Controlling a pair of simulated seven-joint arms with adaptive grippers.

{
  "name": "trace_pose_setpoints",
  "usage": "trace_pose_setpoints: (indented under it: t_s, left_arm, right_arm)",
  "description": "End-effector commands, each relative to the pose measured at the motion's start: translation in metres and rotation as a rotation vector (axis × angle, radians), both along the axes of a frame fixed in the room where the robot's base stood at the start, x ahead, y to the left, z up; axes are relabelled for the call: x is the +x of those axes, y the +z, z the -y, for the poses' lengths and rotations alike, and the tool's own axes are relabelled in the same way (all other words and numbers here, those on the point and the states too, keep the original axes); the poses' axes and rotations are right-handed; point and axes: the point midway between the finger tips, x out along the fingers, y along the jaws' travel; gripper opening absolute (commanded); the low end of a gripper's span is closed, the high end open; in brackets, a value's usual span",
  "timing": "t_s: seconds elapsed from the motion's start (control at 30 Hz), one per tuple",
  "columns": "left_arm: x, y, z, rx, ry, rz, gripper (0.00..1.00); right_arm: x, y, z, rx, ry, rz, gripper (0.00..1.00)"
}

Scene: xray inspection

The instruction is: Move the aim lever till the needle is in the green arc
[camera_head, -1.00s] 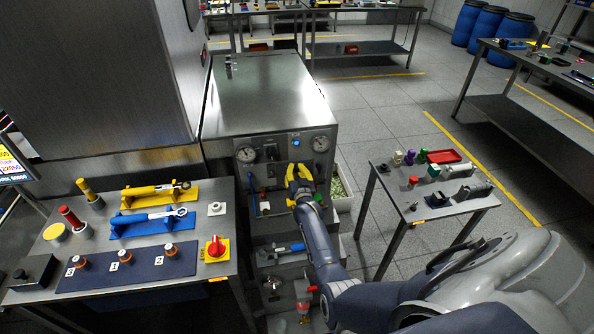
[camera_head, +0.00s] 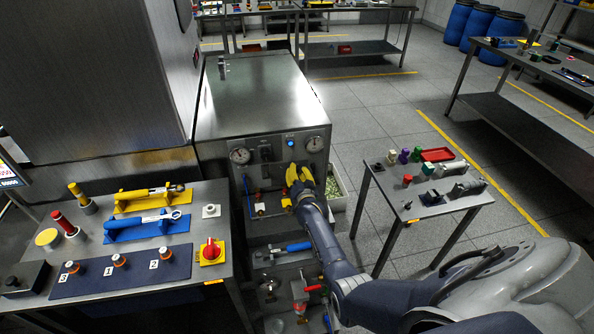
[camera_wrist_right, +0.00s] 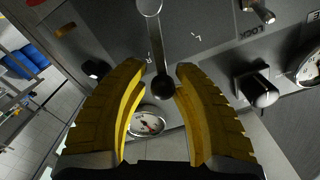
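A bare metal lever with a black ball knob (camera_wrist_right: 162,88) stands on the grey panel in the right wrist view. My right gripper (camera_wrist_right: 158,68) has its yellow fingers spread on either side of the knob, with gaps visible. In the head view this gripper (camera_head: 299,168) is at the cabinet's front panel and hides the lever. A white dial (camera_wrist_right: 147,124) shows beyond the knob in the wrist view, with a little red on it; I cannot make out its needle against a green arc. The head view shows a left dial (camera_head: 240,156) and a right dial (camera_head: 314,144). My left gripper is out of view.
A blue light (camera_head: 290,142) is lit on the panel between the dials. Black switches (camera_wrist_right: 258,90) sit beside the lever. A side table (camera_head: 420,208) with small parts stands to the right, and a tool table (camera_head: 130,272) to the left. Floor is clear between the benches behind.

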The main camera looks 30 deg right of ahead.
Motion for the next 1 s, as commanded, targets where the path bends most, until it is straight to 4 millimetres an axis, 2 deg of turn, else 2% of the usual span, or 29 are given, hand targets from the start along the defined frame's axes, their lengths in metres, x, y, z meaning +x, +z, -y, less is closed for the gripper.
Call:
trace_pose_setpoints:
  t_s: [0.03, 0.17, 0.57, 0.77, 1.0]
  left_arm:
    - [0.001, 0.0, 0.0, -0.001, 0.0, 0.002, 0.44]
    - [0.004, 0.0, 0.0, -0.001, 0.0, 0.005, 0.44]
    - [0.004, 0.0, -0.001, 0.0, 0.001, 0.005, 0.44]
    - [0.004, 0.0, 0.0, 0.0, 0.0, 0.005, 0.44]
    - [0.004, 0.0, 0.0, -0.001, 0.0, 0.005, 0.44]
  right_arm:
    - [0.001, 0.001, 0.0, -0.001, 0.0, 0.002, 0.33]
    - [0.001, 0.003, 0.0, 0.0, 0.0, 0.005, 0.46]
    - [-0.005, 0.004, -0.003, 0.0, 0.0, 0.007, 0.46]
    - [-0.03, 0.003, -0.009, 0.0, -0.001, 0.007, 0.46]
    - [-0.068, 0.003, -0.021, -0.001, -0.001, 0.007, 0.46]
